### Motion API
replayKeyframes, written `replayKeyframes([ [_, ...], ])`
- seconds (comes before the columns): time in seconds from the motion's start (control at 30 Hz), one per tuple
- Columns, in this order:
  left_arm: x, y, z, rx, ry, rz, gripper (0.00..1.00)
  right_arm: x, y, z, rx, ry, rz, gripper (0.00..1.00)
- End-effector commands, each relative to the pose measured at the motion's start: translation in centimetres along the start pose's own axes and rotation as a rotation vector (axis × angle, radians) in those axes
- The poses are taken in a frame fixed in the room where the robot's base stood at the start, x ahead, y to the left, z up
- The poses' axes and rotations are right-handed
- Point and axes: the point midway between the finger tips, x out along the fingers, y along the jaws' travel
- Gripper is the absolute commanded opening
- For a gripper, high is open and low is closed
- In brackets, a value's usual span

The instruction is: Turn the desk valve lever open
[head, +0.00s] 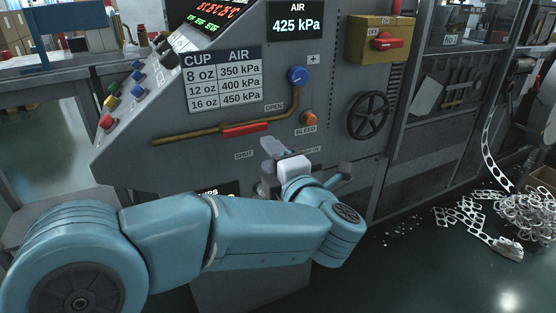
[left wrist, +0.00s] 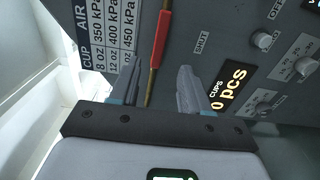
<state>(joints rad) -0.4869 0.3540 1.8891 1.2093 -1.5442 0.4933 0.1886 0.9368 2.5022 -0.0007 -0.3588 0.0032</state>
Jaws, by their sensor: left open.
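The red valve lever (head: 245,130) lies nearly level along the brass pipe on the grey machine front, between the OPEN label above and the SHUT label below. It also shows in the left wrist view (left wrist: 160,40), running up the picture along the brass pipe. My left gripper (head: 267,165) is below and a little right of the lever in the head view, partly hidden by its own wrist. In the left wrist view my left gripper (left wrist: 172,88) has its fingers apart with nothing held between them, and the red lever lies beyond the fingertips. My right gripper is not in view.
Around the lever are a blue knob (head: 298,75), an orange BLEED button (head: 309,118) and a black handwheel (head: 369,115). A yellow box with a red handle (head: 387,41) is higher right. Coloured buttons (head: 108,121) line the left panel. Scrap (head: 525,215) lies on the right floor.

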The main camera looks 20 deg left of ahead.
Motion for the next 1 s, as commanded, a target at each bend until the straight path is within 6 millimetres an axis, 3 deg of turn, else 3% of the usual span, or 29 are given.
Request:
replayKeyframes([
  [0.1, -1.9, 0.1, 0.1, -0.001, -0.003, 0.0, 0.47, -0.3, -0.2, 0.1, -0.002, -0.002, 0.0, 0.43],
  [0.27, -3.1, 0.0, 0.0, 0.0, 0.0, 0.0, 0.47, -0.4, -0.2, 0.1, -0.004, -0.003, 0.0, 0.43],
  [0.8, -2.6, -0.3, -0.4, 0.004, 0.015, -0.004, 0.47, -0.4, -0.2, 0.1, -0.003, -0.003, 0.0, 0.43],
  [0.87, -1.4, -1.3, -1.0, 0.026, 0.047, -0.014, 0.47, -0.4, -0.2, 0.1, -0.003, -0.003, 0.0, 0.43],
  [0.97, 1.7, -5.9, -2.5, 0.13, 0.127, -0.053, 0.47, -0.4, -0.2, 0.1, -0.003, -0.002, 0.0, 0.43],
  [1.0, 3.1, -8.7, -3.4, 0.202, 0.15, -0.067, 0.47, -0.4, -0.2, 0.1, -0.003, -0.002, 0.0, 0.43],
])
